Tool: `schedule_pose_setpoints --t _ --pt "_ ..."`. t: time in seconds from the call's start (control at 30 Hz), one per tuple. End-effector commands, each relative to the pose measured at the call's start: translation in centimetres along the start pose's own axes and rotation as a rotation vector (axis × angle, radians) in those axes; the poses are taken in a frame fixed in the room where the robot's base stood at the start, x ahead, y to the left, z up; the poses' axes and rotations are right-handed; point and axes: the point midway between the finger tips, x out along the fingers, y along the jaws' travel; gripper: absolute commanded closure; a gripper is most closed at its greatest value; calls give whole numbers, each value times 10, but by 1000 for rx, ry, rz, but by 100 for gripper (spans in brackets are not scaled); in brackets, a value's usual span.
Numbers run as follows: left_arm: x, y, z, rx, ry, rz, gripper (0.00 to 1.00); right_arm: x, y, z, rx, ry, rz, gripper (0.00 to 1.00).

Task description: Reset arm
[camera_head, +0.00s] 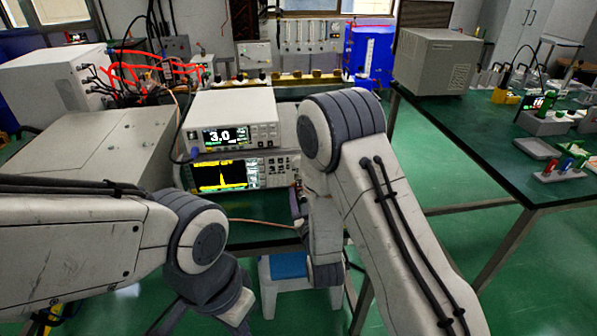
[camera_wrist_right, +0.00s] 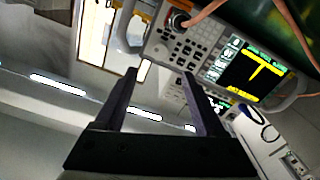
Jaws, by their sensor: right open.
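My right arm (camera_head: 400,235) comes in from the lower right, bends at a large dark joint and drops in front of the instruments' right side. In the right wrist view my right gripper (camera_wrist_right: 160,75) has its two dark fingers apart with nothing between them. The spectrum instrument (camera_wrist_right: 250,72), with a yellow trace, appears tilted beyond the fingers; it also shows in the head view (camera_head: 230,174). A reddish cable plug (camera_wrist_right: 180,20) is at its panel. My left arm (camera_head: 90,240) reaches in from the left and bends down; its fingers do not show.
A white unit reading 3.0 (camera_head: 230,125) sits on the spectrum instrument. A large grey box (camera_head: 90,145) stands left of them. A blue-topped stool (camera_head: 285,267) is below the bench. A green-topped table (camera_head: 440,112) with a beige box (camera_head: 437,62) stands at right.

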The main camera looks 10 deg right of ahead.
Motion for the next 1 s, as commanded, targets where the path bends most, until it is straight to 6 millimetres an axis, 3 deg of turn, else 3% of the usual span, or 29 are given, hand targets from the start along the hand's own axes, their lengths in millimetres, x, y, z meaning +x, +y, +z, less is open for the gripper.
schedule_pose_setpoints --t 0.23,0.37,0.47,0.57,0.77,0.87,1.0 --pt "-7 0 0 0 0 0 100 1 -10 -12 31 -60 -50 29" --pt "-19 1 -1 0 0 0 100 -5 -33 -31 83 -193 -158 29" --pt "-28 2 -2 0 0 0 100 -21 -54 -46 115 -326 -262 29" --pt "-37 3 -2 0 0 0 100 -47 -72 -60 130 -462 -363 29" --pt "-55 4 -3 0 0 0 100 -122 -91 -90 108 -739 -551 29" --pt "-64 5 -3 0 0 0 100 -168 -88 -104 73 -878 -631 29" --pt "-75 6 -4 0 0 0 100 -235 -70 -123 -7 -1069 -718 29"
